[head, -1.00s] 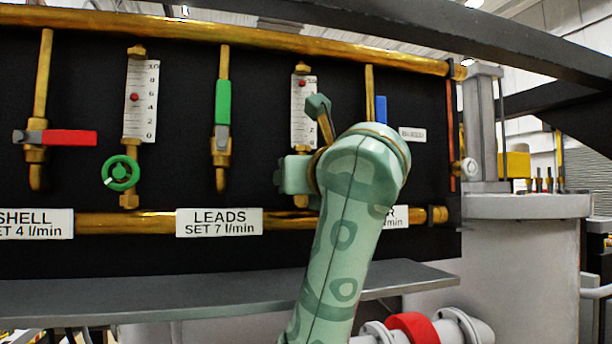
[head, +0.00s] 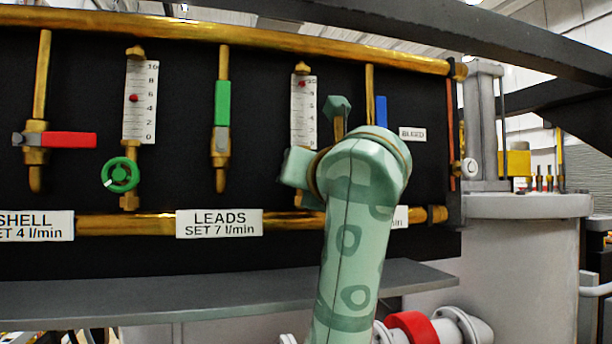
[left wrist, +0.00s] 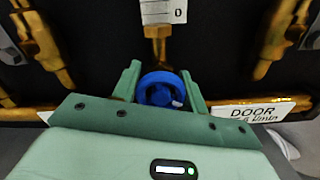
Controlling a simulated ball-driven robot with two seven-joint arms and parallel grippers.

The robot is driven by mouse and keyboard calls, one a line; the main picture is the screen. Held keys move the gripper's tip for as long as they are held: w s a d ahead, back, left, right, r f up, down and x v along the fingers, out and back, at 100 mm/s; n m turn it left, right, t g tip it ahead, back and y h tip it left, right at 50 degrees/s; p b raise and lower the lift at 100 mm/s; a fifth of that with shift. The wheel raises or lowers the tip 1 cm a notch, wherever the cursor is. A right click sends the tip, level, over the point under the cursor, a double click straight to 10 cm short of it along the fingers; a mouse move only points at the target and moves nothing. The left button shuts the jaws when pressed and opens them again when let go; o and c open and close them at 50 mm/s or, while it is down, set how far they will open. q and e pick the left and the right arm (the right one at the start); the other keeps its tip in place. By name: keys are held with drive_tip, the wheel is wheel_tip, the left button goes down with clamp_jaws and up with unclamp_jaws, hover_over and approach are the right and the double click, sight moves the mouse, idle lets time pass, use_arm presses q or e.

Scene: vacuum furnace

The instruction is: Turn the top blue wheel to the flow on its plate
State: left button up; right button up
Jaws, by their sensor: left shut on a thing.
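The blue wheel (left wrist: 160,90) shows in the left wrist view below a gauge tube, with a pale mark at its lower right. My left gripper (left wrist: 160,74) has a finger on each side of the wheel and is shut on it. In the head view my left arm hides the wheel and the fingertips. The gauge above (head: 303,112) has its red float near the top of the scale. The plate (left wrist: 248,112) reads DOOR, but its set number is partly hidden by my gripper. My right gripper is in neither view.
A green wheel (head: 121,174) and a valve with a red lever (head: 69,139) are at the left. A green-lever valve (head: 222,105) and a blue lever (head: 381,110) flank the gauge. A grey shelf (head: 150,296) juts out below the panel.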

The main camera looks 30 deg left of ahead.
use_arm(q)
drive_tip(key=m+p, duration=0.4)
drive_tip(key=m, duration=0.9)
drive_tip(key=shift+r+p, duration=0.1)
drive_tip(key=shift+p, duration=0.25)
drive_tip(key=shift+m, duration=0.3)
